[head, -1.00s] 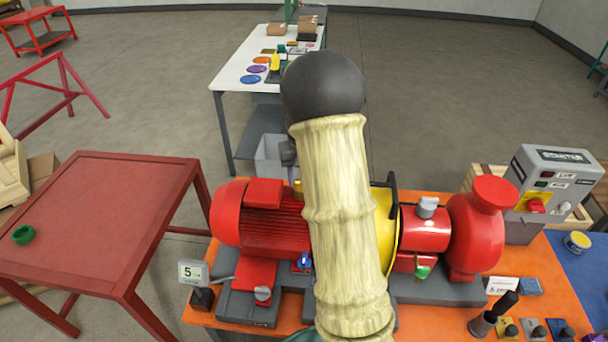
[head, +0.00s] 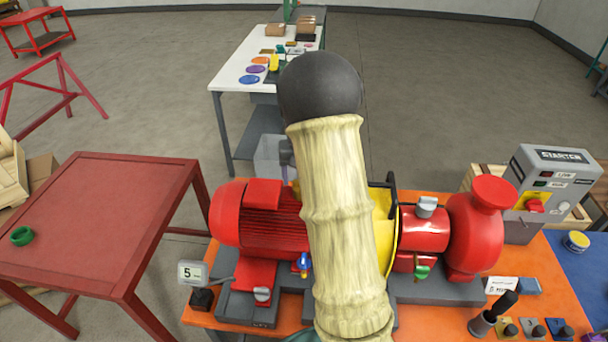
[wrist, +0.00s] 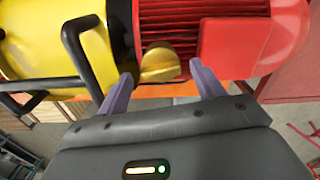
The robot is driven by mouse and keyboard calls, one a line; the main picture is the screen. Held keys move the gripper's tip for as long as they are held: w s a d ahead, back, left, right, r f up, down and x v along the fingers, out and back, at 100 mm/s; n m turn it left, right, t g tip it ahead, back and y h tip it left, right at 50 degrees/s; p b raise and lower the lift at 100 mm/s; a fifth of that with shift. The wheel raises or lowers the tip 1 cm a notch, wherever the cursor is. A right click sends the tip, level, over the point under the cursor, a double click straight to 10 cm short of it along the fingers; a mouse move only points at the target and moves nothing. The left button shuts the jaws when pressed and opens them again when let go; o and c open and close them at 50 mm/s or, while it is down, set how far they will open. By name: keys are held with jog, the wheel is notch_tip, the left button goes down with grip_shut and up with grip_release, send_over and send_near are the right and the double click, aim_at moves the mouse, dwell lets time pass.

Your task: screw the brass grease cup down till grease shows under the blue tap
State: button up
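The brass grease cup (wrist: 160,63) shows in the wrist view as a rounded knob beside the red ribbed motor (wrist: 240,40). My gripper (wrist: 161,76) is open, with one purple finger on each side of the cup. A gap shows on the right side; whether the left finger touches the cup I cannot tell. The blue tap (head: 304,263) sits low at the front of the motor (head: 262,225). I cannot make out any grease under it.
The yellow coupling guard (wrist: 65,35) and a black handle (wrist: 85,60) are close left of my gripper. A green tap (head: 422,271) is under the red housing right of my arm. The starter box (head: 550,180) is at right. A red table (head: 95,215) stands left.

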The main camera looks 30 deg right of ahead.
jog(key=shift+w+r, duration=0.1)
jog(key=shift+r, duration=0.4)
notch_tip(320, 180, up, 16)
jog(key=b, duration=0.3)
jog(key=shift+r, duration=0.2)
dwell(0.9)
jog(key=shift+a+f, duration=0.1)
jog(key=s+a+f+n+t+b, duration=0.1)
jog(key=s+a+f+n, duration=0.1)
jog(key=s+a+f, duration=0.5)
jog(key=s+a+f+n+t+b, duration=0.1)
jog(key=s+a+f+n, duration=0.1)
jog(key=s+a+f, duration=0.6)
jog(key=s+f, duration=0.3)
jog(key=f, duration=0.3)
jog(key=shift+s+f+n+t+b, duration=0.3)
jog(key=shift+s+f+n, duration=0.05)
jog(key=shift+n, duration=0.05)
